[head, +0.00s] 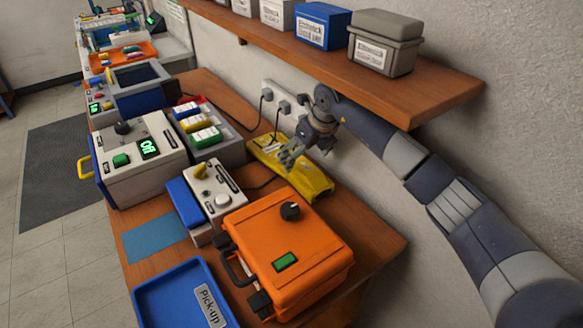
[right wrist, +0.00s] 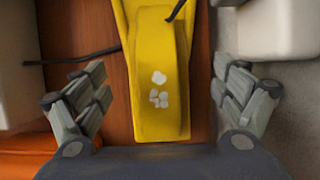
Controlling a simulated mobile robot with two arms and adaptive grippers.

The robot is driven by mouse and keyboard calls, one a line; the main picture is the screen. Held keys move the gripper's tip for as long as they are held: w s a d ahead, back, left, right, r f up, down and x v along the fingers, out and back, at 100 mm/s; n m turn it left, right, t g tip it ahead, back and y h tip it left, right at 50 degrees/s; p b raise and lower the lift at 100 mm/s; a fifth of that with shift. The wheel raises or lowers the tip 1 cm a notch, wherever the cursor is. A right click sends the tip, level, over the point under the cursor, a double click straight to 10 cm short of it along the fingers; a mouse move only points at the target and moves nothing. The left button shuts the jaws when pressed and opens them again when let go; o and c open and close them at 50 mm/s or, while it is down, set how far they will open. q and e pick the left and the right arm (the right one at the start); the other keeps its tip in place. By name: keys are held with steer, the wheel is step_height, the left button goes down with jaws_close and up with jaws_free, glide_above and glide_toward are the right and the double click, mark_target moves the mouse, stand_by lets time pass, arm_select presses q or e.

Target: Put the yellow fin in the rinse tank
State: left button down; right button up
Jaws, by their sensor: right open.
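The yellow fin (head: 312,183) lies on the wooden bench against the wall, behind the orange case. In the right wrist view the yellow fin (right wrist: 158,115) is a long yellow body with white marks, running up out of the picture. My right gripper (head: 291,155) is above it, open and empty. In the wrist view its two fingers (right wrist: 158,85) stand on either side of the fin, apart from it. An open dark basin with a blue front (head: 145,100), further back on the bench, looks like the rinse tank; its inside is mostly dark. My left gripper is not in view.
The orange case (head: 290,240), a small white control box (head: 220,190) and a grey tray of coloured packs (head: 228,152) stand close to the fin. A dark cable (right wrist: 75,60) runs beside it. A shelf (head: 420,95) with bins overhangs the bench.

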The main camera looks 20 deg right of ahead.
mark_target(302, 162)
steer(key=b+x, duration=0.1)
steer(key=x, duration=0.1)
steer(key=s+b+x, duration=0.1)
steer(key=x, duration=0.1)
steer(key=shift+f, duration=0.1)
steer(key=shift+w+a+f+b, duration=0.1)
steer(key=shift+w+f+b, duration=0.15)
steer(key=shift+w+b, duration=0.1)
steer(key=shift+s+r, duration=0.1)
steer(key=c, duration=1.5)
steer(key=shift+c, duration=0.2)
steer(key=shift+r, duration=0.15)
